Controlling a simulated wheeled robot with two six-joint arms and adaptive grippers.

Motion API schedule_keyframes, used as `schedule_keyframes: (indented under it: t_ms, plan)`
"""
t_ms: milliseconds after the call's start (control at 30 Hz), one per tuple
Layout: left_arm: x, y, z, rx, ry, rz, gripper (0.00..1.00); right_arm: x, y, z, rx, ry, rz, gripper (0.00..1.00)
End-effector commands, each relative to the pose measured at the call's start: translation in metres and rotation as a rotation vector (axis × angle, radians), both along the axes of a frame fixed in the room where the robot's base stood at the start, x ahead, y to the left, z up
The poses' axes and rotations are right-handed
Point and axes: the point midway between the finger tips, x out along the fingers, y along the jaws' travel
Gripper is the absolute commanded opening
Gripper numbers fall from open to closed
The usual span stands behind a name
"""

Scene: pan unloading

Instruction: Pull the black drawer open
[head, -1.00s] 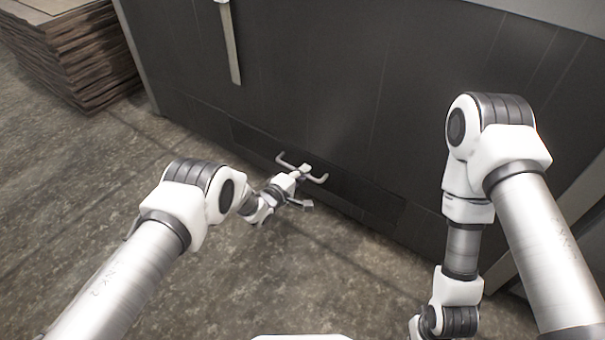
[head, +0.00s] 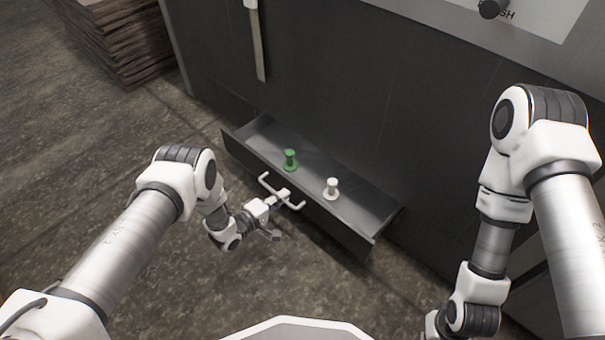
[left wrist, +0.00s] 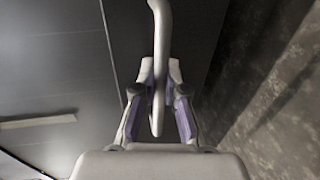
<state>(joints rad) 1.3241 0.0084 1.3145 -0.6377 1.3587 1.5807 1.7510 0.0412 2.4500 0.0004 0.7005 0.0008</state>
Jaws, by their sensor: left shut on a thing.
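The black drawer (head: 345,228) stands pulled out from the bottom of the dark cabinet in the head view, its inside showing. Its white bar handle (head: 266,183) is on the front face. My left gripper (head: 284,195) is shut on the handle near its middle. In the left wrist view, the handle (left wrist: 160,60) runs between the two fingers of my left gripper (left wrist: 161,80). My right arm is at the right, but its gripper is out of view below the picture.
A green peg-like piece (head: 290,160) and a white one (head: 332,188) stand in the drawer. The dark cabinet (head: 340,90) rises behind, with a long vertical handle (head: 258,45). Stacked brown sheets (head: 125,45) are at the upper left. The floor (head: 170,270) before the drawer is clear.

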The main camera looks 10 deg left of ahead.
Motion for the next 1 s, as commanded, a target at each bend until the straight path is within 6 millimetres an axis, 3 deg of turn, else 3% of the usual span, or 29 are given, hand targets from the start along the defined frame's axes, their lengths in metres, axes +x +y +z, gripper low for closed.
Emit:
schedule_keyframes:
  t_ms: [100, 500, 700, 1000]
  plan:
    - [-0.027, 0.021, 0.005, 0.000, 0.005, 0.004, 0.00, -0.001, 0.000, 0.019, 0.000, 0.002, 0.003, 0.00]
    - [-0.101, 0.074, 0.002, 0.000, 0.001, 0.001, 0.00, -0.001, 0.000, 0.043, 0.000, 0.002, 0.002, 0.00]
    - [-0.118, 0.086, 0.001, 0.001, -0.001, 0.000, 0.00, -0.001, 0.000, 0.047, 0.000, 0.002, 0.002, 0.00]
    - [-0.124, 0.091, 0.000, 0.000, -0.001, 0.000, 0.00, 0.000, 0.000, 0.048, 0.000, 0.001, 0.002, 0.00]
